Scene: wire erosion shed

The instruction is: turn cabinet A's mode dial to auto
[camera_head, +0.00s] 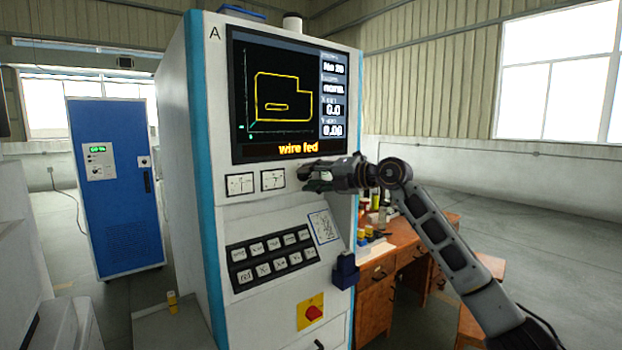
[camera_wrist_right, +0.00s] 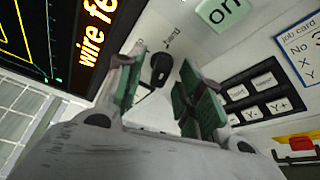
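Cabinet A (camera_head: 200,120) is a tall white and teal machine with the letter A at its upper left. Its mode dial (camera_wrist_right: 161,68) is a small black knob on the white panel in the right wrist view, with the word "hand" printed near it. Which mark the knob points at, I cannot tell. In the head view my right gripper hides the dial. My right gripper (camera_head: 316,179) is at the panel below the screen. In the wrist view its green-padded fingers (camera_wrist_right: 160,66) are apart, one on each side of the knob, with gaps showing. My left gripper is out of view.
The screen (camera_head: 285,95) reads "wire fed". A dark blue holder (camera_head: 345,271) juts from the cabinet's right edge. A wooden desk (camera_head: 400,238) stands behind my right arm.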

